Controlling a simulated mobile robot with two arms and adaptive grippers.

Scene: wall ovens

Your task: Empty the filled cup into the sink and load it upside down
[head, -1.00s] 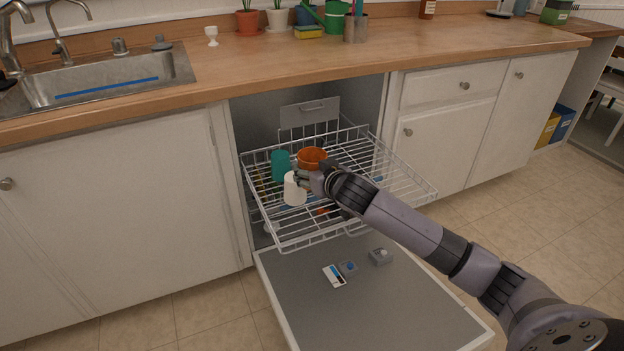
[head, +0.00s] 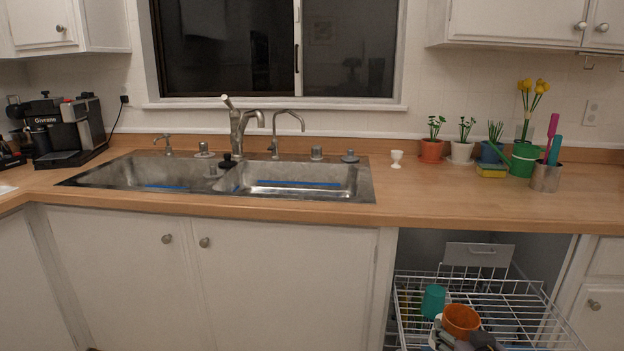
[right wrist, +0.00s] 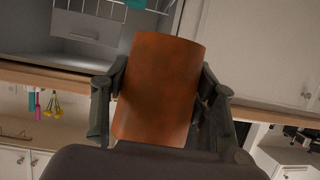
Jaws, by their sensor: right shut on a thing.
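The orange cup (head: 460,319) is between the fingers of my right gripper (head: 452,343), low in the head view, in front of the rack. It appears mouth-up there; I cannot see what is in it. In the right wrist view the cup (right wrist: 160,90) fills the middle, with a dark finger of the right gripper (right wrist: 158,105) on each side. The steel double sink (head: 345,178) is set in the counter, left of the cup. The pulled-out wire dishwasher rack (head: 520,300) stands below the counter. My left gripper is not in view.
A teal cup (head: 433,300) stands in the rack, just left of the orange cup. A tall faucet (head: 237,135) rises behind the sink. The counter front (head: 470,215) between is clear.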

